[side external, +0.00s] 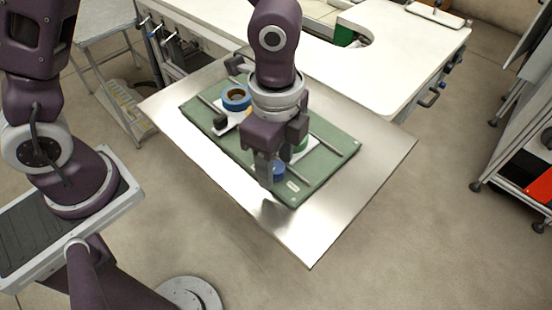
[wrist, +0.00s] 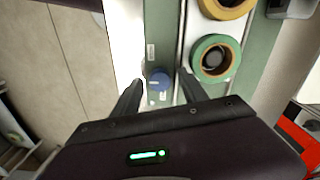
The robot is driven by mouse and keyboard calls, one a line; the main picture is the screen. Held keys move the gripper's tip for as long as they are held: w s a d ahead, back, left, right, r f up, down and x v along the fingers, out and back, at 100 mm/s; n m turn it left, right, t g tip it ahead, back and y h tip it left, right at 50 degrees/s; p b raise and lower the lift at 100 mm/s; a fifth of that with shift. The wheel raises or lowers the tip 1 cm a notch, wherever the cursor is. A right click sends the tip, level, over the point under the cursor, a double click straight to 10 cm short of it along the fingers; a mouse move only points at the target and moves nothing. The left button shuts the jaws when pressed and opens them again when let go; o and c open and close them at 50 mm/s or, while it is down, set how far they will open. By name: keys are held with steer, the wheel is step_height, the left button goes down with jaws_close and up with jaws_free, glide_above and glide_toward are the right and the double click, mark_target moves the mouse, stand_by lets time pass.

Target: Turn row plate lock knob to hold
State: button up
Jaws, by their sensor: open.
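The blue knob (wrist: 158,79) sits on the green panel near its end, with a pale pointer mark on its top. In the side view a bit of the blue knob (side external: 278,172) shows beside my gripper fingers. Small white labels (wrist: 150,52) lie around it; their text is too small to read. My gripper (wrist: 161,82) is open, with one finger left of the knob and one right of it. I see a gap on each side in the wrist view. In the side view my gripper (side external: 266,182) points down over the panel's near end and partly hides the knob.
A green tape reel (wrist: 215,58) lies close right of the right finger, with a yellow reel (wrist: 226,7) beyond. A blue reel (side external: 236,98) is at the panel's far end. The green panel (side external: 322,178) lies on a metal table (side external: 372,165), bare around it.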

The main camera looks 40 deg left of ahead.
mark_target(276, 167)
steer(key=shift+r, duration=0.1)
step_height(276, 167, up, 7)
stand_by(0.3)
steer(key=s+a+r+n+t, duration=0.2)
steer(key=s+a+r+n, duration=0.2)
steer(key=a+n, duration=0.3)
steer(key=s+a+r+n+t, duration=0.3)
steer(key=s+a+r+n, duration=0.1)
steer(key=s+a+n, duration=0.3)
steer(key=shift+s+a+r+n+t, duration=0.2)
steer(key=shift+a+r+n+t, duration=0.15)
steer(key=shift+a+n, duration=0.6)
steer(key=shift+a+m, duration=0.25)
